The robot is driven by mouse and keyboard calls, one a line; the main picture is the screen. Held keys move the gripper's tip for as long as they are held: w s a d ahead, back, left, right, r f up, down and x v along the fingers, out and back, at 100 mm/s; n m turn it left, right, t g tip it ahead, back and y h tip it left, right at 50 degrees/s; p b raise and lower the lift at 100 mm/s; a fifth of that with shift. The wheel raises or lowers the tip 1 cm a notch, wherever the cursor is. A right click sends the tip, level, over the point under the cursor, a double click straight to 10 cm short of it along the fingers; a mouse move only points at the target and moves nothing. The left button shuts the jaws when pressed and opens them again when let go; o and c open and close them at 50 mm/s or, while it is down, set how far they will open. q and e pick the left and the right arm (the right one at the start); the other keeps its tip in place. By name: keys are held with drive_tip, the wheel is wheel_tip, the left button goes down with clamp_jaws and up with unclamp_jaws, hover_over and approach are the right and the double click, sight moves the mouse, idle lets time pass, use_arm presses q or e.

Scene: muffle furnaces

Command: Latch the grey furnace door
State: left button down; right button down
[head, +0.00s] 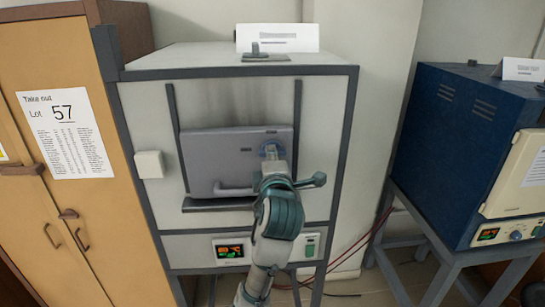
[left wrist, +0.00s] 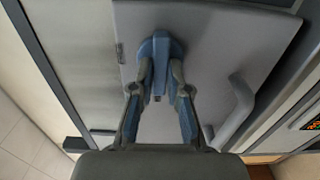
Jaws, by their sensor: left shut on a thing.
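The grey furnace (head: 140,100) stands in the middle of the head view. Its grey door (head: 235,148) lies upright across the front between two dark rails; the frames do not show whether it is fully seated. A bar handle (head: 235,191) is low on the door, and also shows in the left wrist view (left wrist: 238,108). My left gripper (head: 271,160) is at the door's right side, with its fingers shut on a blue latch knob (left wrist: 160,48). The arm hides the door's lower right corner. My right gripper is not in view.
A dark ledge (head: 215,205) runs below the door, above a display (head: 230,251). A yellow cabinet (head: 85,215) stands close on the left. A blue furnace (head: 450,130) is on a stand at the right. A lever-like end (head: 314,181) sticks out right of my arm.

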use_arm(q)
drive_tip(key=shift+w+f, duration=0.1)
drive_tip(key=shift+f, duration=0.3)
drive_tip(key=c, duration=1.2)
unclamp_jaws()
drive_tip(key=shift+o, duration=0.3)
drive_tip(key=shift+r, duration=0.2)
drive_tip(key=s+d, duration=0.1)
drive_tip(key=s, duration=1.1)
drive_tip(key=shift+d+f, duration=0.1)
drive_tip(key=shift+f, duration=0.05)
